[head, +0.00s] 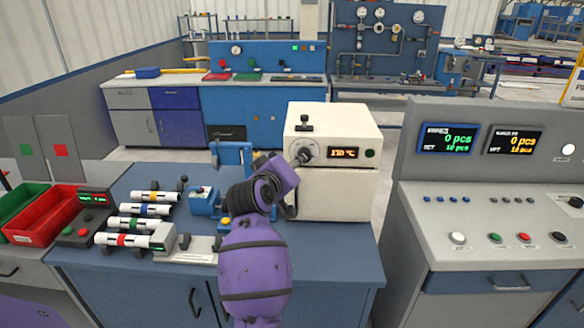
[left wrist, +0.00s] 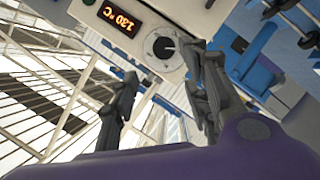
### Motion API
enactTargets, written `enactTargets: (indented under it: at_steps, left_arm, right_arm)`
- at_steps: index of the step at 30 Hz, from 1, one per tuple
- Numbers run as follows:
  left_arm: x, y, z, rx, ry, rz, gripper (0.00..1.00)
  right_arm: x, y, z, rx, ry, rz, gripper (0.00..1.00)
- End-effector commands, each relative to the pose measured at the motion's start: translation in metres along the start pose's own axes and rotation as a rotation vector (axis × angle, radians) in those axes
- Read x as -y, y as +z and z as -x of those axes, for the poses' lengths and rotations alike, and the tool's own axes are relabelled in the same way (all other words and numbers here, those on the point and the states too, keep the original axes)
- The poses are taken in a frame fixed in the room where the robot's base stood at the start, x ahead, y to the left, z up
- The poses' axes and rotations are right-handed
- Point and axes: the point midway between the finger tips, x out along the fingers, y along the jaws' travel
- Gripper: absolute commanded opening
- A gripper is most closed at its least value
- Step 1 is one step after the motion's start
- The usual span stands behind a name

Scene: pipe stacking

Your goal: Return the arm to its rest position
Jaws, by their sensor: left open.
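My left arm, purple with black bands, reaches up over the blue bench in the head view, its wrist in front of the cream heater box (head: 335,195). In the left wrist view my left gripper (left wrist: 163,62) is open, its two dark fingers apart with nothing between them. The heater's round dial (left wrist: 163,47) and its lit display (left wrist: 118,19) reading 130 °C show beyond the fingers. In the head view the dial (head: 304,155) is close to the wrist, and the fingers are mostly hidden by the arm. My right gripper is in neither view.
Several white pipes with coloured bands (head: 131,223) lie in holders left of the arm. A blue fixture (head: 233,155) stands close beside the wrist. Red (head: 42,217) and green bins are at far left. A grey console (head: 490,208) with counters stands right.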

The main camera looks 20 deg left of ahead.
Motion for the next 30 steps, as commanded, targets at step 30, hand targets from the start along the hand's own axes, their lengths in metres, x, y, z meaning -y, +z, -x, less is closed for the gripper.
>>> enactTargets:
  at_steps: [30]
  left_arm:
    - [0.142,0.155,0.069,0.002,-0.038,-0.707,0.43]
  right_arm:
    - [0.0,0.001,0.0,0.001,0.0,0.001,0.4]
